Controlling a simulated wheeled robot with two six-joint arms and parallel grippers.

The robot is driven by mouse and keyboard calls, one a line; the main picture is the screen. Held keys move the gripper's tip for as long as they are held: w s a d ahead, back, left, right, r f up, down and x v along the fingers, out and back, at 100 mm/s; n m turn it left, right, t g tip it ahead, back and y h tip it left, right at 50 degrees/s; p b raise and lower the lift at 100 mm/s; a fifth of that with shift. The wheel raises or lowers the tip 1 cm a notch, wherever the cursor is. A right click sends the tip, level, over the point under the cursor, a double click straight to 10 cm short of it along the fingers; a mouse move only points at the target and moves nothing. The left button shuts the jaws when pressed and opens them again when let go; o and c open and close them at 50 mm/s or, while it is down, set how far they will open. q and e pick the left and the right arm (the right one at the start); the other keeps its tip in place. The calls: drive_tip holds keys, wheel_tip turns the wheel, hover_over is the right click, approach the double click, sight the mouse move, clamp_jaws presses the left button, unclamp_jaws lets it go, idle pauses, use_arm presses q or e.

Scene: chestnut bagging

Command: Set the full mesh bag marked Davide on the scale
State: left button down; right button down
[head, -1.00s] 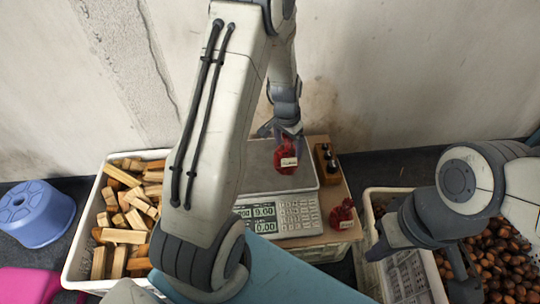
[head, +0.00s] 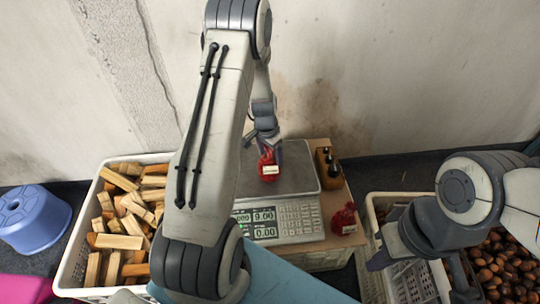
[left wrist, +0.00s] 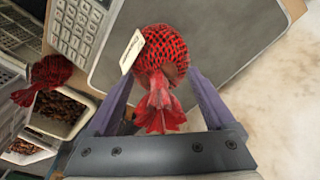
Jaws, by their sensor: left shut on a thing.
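A full red mesh bag (head: 268,165) with a white tag hangs in my left gripper (head: 265,146), whose fingers are shut on its gathered neck. In the left wrist view the bag (left wrist: 162,55) is between the two purple fingers (left wrist: 158,98); the tag's writing is too small to read. The bag is over the grey plate of the scale (head: 302,180); I cannot tell whether it touches the plate. The scale's display shows 9.00 and 0.00. My right gripper (head: 420,275) is empty, its fingers apart, above the crates at the right.
A second red bag (head: 344,218) with a tag lies right of the scale. A wooden block with dark knobs (head: 328,168) stands beside the plate. A white crate of wood pieces (head: 68,270) is at the left, chestnuts (head: 500,262) at the right, a blue stool (head: 30,218) at far left.

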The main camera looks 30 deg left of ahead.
use_arm(q)
unclamp_jaws()
drive_tip(key=shift+f, duration=0.1)
drive_tip(key=shift+r, duration=0.25)
drive_tip(key=r+p, duration=0.1)
drive_tip(key=r, duration=0.3)
drive_tip(key=s+r+p, duration=0.1)
drive_tip(key=r, duration=0.2)
drive_tip(key=r+p, duration=0.1)
drive_tip(key=r, duration=0.3)
drive_tip(key=shift+s+a+r, duration=0.15)
drive_tip(key=shift+s+r, duration=0.05)
drive_tip(key=shift+r, duration=0.15)
drive_tip(key=s+d+r+m, duration=0.1)
drive_tip(key=s+d+r, duration=0.2)
drive_tip(key=d, duration=0.4)
drive_tip(key=s+d+r+m, duration=0.1)
drive_tip(key=s+d+r, duration=0.15)
drive_tip(key=d, duration=0.35)
drive_tip(key=s+d+r, duration=0.3)
drive_tip(key=d+r, duration=0.1)
drive_tip(key=d, duration=0.3)
drive_tip(key=s+d+r+m, duration=0.1)
drive_tip(key=s+d+r, duration=0.1)
drive_tip(key=s, duration=0.6)
drive_tip(key=s+d+r+m+g, duration=0.1)
drive_tip(key=s+d+r, duration=0.1)
drive_tip(key=s+d, duration=0.3)
drive_tip(key=s, duration=0.4)
drive_tip(key=shift+s+m+h, duration=0.3)
